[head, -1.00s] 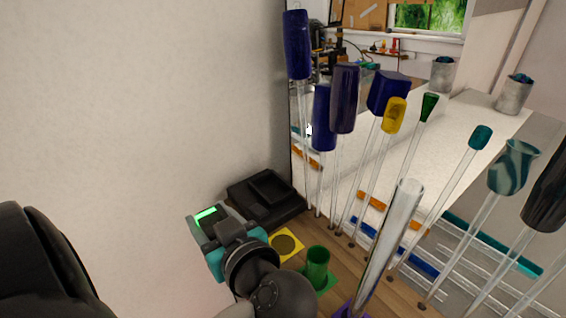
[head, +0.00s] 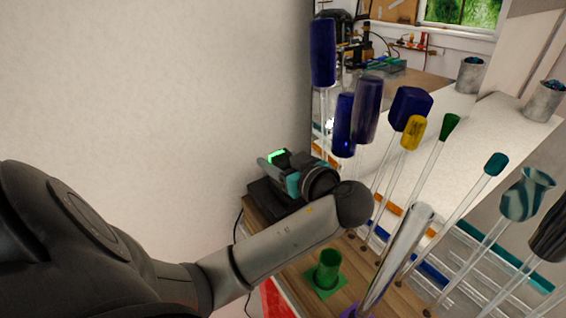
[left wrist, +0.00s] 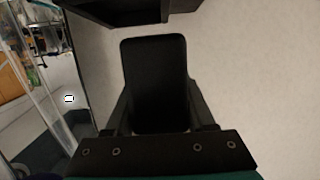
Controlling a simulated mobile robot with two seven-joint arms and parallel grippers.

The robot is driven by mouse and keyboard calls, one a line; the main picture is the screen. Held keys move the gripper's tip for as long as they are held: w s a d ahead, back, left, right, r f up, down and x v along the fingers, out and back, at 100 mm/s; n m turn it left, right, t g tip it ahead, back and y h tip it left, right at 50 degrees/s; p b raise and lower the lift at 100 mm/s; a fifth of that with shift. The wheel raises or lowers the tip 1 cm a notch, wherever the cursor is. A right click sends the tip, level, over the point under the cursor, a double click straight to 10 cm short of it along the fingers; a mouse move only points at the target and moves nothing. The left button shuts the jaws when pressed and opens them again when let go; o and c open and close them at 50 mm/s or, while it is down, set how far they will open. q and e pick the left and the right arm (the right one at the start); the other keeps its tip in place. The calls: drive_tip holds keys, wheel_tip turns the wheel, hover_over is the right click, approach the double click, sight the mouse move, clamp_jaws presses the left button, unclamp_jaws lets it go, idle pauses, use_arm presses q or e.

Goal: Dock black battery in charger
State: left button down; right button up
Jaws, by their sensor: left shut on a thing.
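The black battery (left wrist: 155,75) is a smooth dark block filling the middle of the left wrist view, between the two fingers of my left gripper (left wrist: 155,100). That gripper is shut on it. In the head view my left gripper (head: 283,172) is over the black charger (head: 262,207) by the wall and hides much of it. A green light (head: 278,155) shows at the gripper's front. In the left wrist view a dark ledge (left wrist: 130,12), probably the charger, lies beyond the battery's far end with pale background between. Contact with the charger cannot be told. My right gripper is out of view.
Several glass rods with blue, yellow, green and teal tops (head: 412,132) stand close to the right of my left arm. A green cylinder (head: 327,268) stands on the wooden surface in front. A pale wall (head: 150,90) bounds the left side.

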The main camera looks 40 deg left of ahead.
use_arm(q)
drive_tip(key=shift+w+a, duration=0.2)
drive_tip(key=shift+w, duration=0.9)
wheel_tip(320, 180, down, 3)
drive_tip(key=shift+r+p, duration=0.15)
drive_tip(key=shift+p, duration=0.35)
drive_tip(key=shift+f, duration=0.35)
drive_tip(key=shift+f, duration=0.15)
drive_tip(key=c, duration=0.5)
unclamp_jaws()
